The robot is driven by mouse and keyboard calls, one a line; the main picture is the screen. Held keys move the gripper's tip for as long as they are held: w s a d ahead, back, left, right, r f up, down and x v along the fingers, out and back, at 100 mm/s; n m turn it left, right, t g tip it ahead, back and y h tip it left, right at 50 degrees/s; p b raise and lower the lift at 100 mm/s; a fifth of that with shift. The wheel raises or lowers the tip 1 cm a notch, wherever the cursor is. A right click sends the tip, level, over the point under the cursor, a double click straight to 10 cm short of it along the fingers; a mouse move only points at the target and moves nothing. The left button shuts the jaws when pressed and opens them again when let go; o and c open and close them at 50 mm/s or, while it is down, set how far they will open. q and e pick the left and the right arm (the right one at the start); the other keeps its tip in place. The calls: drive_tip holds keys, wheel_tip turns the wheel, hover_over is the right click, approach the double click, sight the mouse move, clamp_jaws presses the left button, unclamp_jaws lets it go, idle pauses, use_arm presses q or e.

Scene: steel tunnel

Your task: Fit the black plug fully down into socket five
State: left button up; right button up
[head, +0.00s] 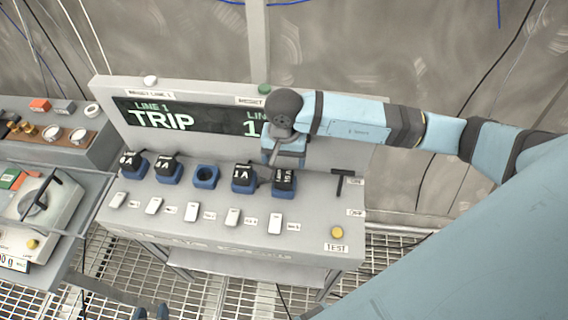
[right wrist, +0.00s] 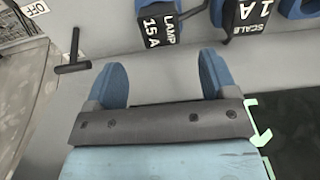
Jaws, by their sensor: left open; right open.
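A row of blue sockets runs along the grey bench; the middle socket (head: 206,176) is empty. A black plug (head: 284,179) is at the rightmost socket of the row; the right wrist view shows this plug (right wrist: 157,24) marked LAMP 15 A. I cannot tell how deep it sits. Next to it is the plug marked 1 A (head: 243,173), SCALE 1 A (right wrist: 247,14) in the right wrist view. My right gripper (right wrist: 163,80) is open and empty, beside the LAMP plug, over the bench; its fingertips are mostly hidden in the head view. My left gripper (head: 151,313) is open at the bottom edge.
A display panel (head: 185,116) reading LINE 1 TRIP stands behind the sockets. White switches (head: 191,212) line the bench front. A black T-handle (head: 343,181) and a yellow TEST button (head: 337,232) are at the right. Two more plugged sockets are at the left.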

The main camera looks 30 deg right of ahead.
wheel_tip(320, 180, up, 3)
drive_tip(key=shift+r+p, duration=0.1)
drive_tip(key=shift+p, duration=0.2)
idle(0.4)
